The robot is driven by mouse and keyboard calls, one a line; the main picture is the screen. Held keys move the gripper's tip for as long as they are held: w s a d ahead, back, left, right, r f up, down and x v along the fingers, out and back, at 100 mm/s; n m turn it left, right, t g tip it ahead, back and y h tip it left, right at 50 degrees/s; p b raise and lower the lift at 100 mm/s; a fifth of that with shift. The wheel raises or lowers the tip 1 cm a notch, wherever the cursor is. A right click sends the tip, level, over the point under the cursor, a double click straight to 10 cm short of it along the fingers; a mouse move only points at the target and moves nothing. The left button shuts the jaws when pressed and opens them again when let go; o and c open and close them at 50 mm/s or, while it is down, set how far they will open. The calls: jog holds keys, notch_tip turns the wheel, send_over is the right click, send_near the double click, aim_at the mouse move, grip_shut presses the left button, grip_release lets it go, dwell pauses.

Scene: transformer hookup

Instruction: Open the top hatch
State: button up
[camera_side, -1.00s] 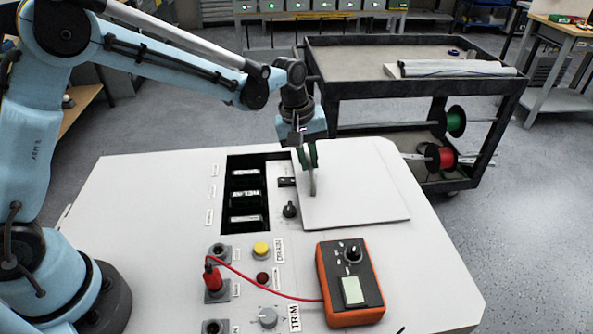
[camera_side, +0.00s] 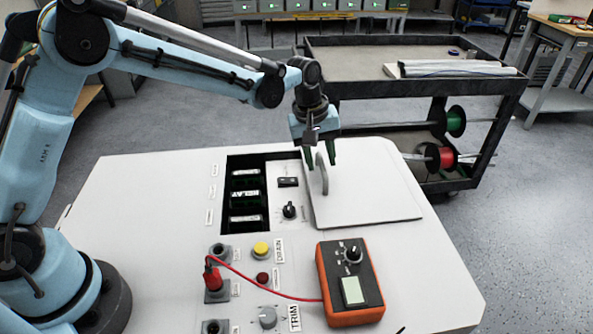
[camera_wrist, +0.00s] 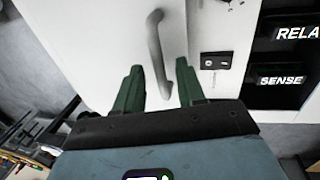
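The top hatch (camera_side: 372,195) is a white flat panel lying on the right part of the white cabinet top (camera_side: 130,190). To the left of the hatch, a dark recess (camera_side: 235,155) is uncovered and shows labelled modules, one reading RELAY (camera_side: 245,196).
An orange multimeter (camera_side: 350,285) lies in front of the hatch, with a red lead to a red plug (camera_side: 213,278). A black knob (camera_side: 289,210), a switch (camera_side: 288,182) and a yellow button (camera_side: 261,249) sit left of the hatch. A cart (camera_side: 360,65) stands behind the cabinet.

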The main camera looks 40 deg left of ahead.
notch_tip(320, 180, up, 12)
jog(key=s+a, duration=0.1)
jog(key=shift+s+a, duration=0.35)
dwell(0.4)
jog(key=s+a+f+m+t, duration=0.1)
jog(key=s+a+m, duration=0.3)
jog(key=s, duration=0.5)
jog(key=s+a+f+m+t+y, duration=0.1)
jog(key=s+a+m+t, duration=0.3)
jog(key=s, duration=0.6)
jog(key=shift+s+a+f+m+t+y, duration=0.2)
jog(key=shift+a+m+t+y, duration=0.1)
jog(key=shift+a+m, duration=0.3)
